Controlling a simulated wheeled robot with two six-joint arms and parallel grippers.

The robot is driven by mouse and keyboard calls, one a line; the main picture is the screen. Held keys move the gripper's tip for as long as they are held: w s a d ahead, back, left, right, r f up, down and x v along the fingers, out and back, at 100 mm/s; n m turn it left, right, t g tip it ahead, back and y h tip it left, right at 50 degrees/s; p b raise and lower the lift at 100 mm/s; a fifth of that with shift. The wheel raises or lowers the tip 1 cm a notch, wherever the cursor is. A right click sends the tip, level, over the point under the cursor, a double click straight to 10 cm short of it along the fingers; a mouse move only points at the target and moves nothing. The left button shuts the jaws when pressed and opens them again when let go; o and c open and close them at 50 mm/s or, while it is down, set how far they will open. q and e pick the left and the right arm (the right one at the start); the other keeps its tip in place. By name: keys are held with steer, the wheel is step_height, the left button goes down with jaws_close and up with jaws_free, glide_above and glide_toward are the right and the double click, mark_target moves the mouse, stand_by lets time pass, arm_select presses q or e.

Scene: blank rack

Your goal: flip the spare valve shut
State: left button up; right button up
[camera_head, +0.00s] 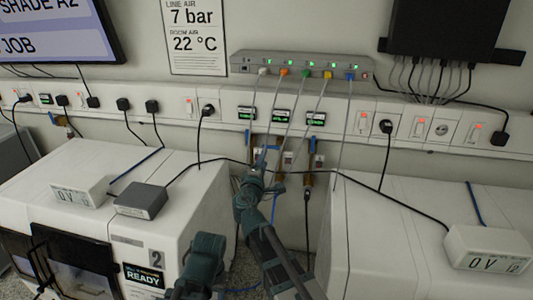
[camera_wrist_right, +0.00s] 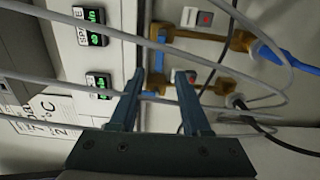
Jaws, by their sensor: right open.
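Valves with blue handles and brass fittings sit below small green displays on the wall. In the head view I see a middle valve (camera_head: 278,145) and a right valve (camera_head: 312,146); which is the spare one I cannot read. My right gripper (camera_head: 258,162) is raised to the left part of this row. In the right wrist view the open gripper (camera_wrist_right: 160,88) has its two fingers apart. A blue handle (camera_wrist_right: 150,95) shows between the fingers; I cannot tell whether they touch it. Another blue handle (camera_wrist_right: 160,48) is above it. My left gripper is not in view.
Thin cables hang from a grey switch box (camera_head: 300,66) across the displays and valves. A black cable (camera_head: 330,174) runs sideways near the gripper. White machines (camera_head: 140,230) and (camera_head: 400,220) flank a narrow gap. A grey box (camera_head: 141,201) lies on the left machine.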

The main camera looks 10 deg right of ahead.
steer(key=v, duration=0.5)
steer(key=s+d+f+m+g+b, duration=0.1)
steer(key=s+f+m+g+b, duration=0.4)
steer(key=f, duration=0.8)
steer(key=s+d+f+m+g+b, duration=0.3)
steer(key=s+f+b, duration=0.35)
steer(key=f, duration=0.65)
steer(key=s+a+f+m+g+y+b, duration=0.1)
steer(key=s+a+f+g+y+b, duration=0.4)
steer(key=s+f, duration=1)
steer(key=a+g+b, duration=0.3)
steer(key=a+g, duration=0.1)
steer(key=a, duration=0.1)
steer(key=shift+s+f+m+y, duration=0.25)
steer(key=shift+s+m+y, duration=0.05)
steer(key=shift+m+y, duration=0.1)
